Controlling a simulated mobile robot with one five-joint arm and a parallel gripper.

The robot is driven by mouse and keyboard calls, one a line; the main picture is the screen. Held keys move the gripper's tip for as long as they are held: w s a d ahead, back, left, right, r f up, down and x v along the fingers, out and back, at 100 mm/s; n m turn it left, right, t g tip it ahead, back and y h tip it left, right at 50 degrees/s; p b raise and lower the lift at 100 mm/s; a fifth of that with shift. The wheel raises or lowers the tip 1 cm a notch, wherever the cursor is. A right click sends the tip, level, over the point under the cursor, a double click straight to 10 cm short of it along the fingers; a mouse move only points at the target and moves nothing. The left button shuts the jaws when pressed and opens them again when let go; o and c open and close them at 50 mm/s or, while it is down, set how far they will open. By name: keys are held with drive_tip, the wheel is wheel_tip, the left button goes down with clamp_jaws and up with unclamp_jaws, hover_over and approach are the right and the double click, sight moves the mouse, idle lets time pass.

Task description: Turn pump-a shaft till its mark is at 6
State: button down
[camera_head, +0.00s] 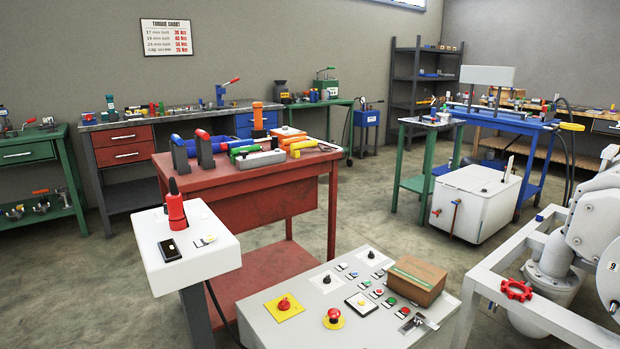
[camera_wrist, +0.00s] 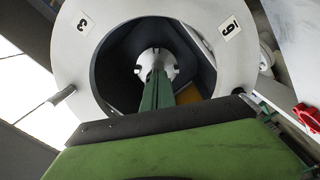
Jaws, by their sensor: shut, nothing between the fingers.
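The pump (camera_head: 600,225), a pale grey machine, stands at the right edge in the head view, partly cut off, with a plate marked 9 on its face. I cannot tell whether it is pump-a. A whitish notched shaft end (camera_wrist: 155,57) sits deep inside. My gripper (camera_wrist: 156,75) is shut, its green fingers pointing into the opening towards the shaft end. Contact cannot be told. The shaft's mark is not discernible. My gripper is outside the head view.
A red handwheel (camera_head: 516,290) sits on the pale frame (camera_head: 485,275) around the pump; red also shows at the wrist view's right edge. A control panel (camera_head: 340,310) with buttons and a cardboard box (camera_head: 417,280) stands left of the frame. Floor shows between the benches.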

drive_tip(key=v, duration=0.6)
drive_tip(key=shift+f, duration=0.3)
drive_tip(key=shift+s+d, duration=0.1)
wheel_tip(320, 180, up, 7)
drive_tip(key=a+n+p, duration=0.1)
drive_tip(key=n+p, duration=0.5)
drive_tip(key=n, duration=1.2)
drive_tip(key=shift+w+a, duration=0.35)
